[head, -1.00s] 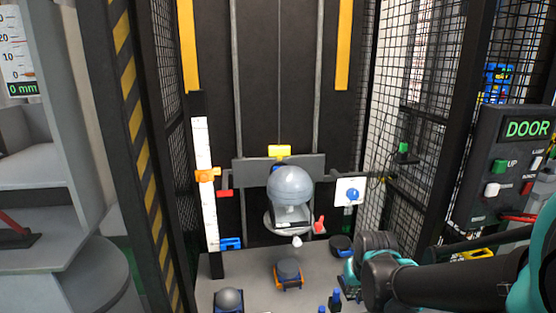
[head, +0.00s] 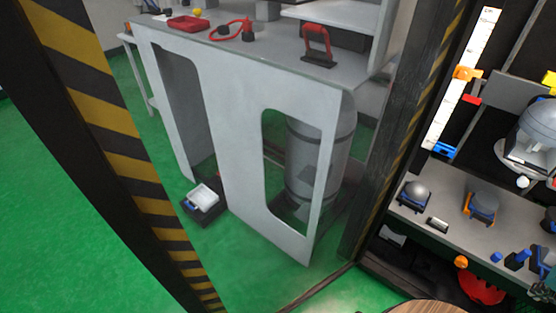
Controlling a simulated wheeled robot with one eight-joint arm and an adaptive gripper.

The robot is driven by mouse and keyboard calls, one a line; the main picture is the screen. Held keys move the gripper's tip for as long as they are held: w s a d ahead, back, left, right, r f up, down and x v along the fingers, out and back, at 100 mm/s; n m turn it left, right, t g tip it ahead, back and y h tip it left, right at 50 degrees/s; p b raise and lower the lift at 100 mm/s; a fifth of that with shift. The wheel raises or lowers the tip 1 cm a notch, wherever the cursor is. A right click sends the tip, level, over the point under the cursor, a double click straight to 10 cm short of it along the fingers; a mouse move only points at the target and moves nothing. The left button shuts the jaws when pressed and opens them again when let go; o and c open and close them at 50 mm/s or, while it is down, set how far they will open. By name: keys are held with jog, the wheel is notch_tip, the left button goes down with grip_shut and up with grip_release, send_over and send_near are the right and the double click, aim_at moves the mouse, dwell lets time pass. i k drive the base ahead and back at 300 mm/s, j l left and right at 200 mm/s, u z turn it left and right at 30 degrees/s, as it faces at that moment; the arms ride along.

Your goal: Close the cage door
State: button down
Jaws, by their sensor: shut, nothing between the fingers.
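The cage door stands open at the left of the tower in the head view. It appears to be a clear panel in a dark frame, with a black-and-yellow striped upright (head: 125,165) close to me and a low bottom rail (head: 318,289) running back to the tower's post. The grey bench shows through it. The tower's own striped post (head: 425,85) stands right of the door. The tower opening to the right is uncovered. I cannot make out a handle or latch. My gripper is not recognisable in this view; a small teal part shows at the right edge.
The grey bench (head: 235,150) with a cylinder (head: 310,165) under it is behind the door. A white-topped box (head: 203,199) lies on the green floor (head: 60,240). The tower's shelf (head: 440,213) holds several small items. A round wooden top (head: 430,307) is at the bottom edge.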

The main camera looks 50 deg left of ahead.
aim_at(54, 70)
jog(key=k+j+z, duration=0.1)
jog(key=k, duration=0.4)
jog(key=k+j, duration=0.3)
jog(key=k, duration=0.2)
jog(key=k+j+z, duration=0.15)
jog(key=k, duration=0.35)
jog(key=k+j, duration=0.15)
jog(key=k, duration=0.35)
jog(key=k+j+z, duration=0.1)
jog(key=j, duration=0.3)
jog(key=k+j, duration=0.3)
jog(key=k+j+z, duration=0.15)
jog(key=j, duration=0.4)
jog(key=k+j, duration=0.3)
jog(key=j, duration=0.9)
jog(key=k+j+z, duration=0.1)
jog(key=j, duration=0.8)
jog(key=l, duration=0.75)
jog(key=i, duration=0.05)
